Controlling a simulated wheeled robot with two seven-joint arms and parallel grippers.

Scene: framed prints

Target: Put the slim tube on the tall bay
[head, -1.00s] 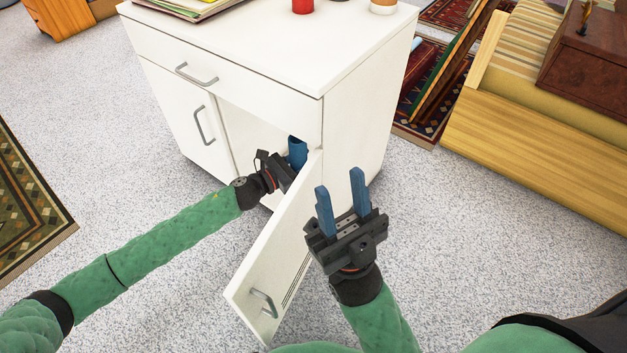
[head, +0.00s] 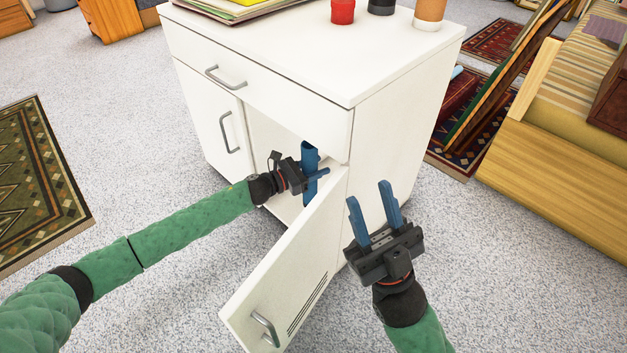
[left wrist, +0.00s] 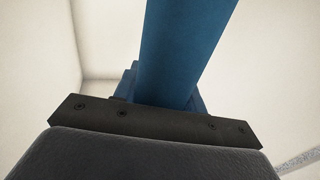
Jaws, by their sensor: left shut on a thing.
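The slim tube (head: 309,158) is blue and upright, in the open right compartment of the white cabinet (head: 404,112). My left gripper (head: 312,173) is shut on it inside the compartment opening. In the left wrist view the blue tube (left wrist: 183,50) rises from between the fingers of my left gripper (left wrist: 165,90), with pale cabinet walls around it. Its lower end is hidden in that view. My right gripper (head: 374,207) is open and empty, outside the cabinet to the right of the open door. I cannot tell which part of the cabinet is the tall bay.
The open cabinet door (head: 285,262) swings out toward me, between my two grippers. A red cup (head: 343,12), a dark container (head: 381,5) and an orange-brown cup (head: 429,12) stand on the cabinet top. A wooden sofa (head: 560,140) is at right.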

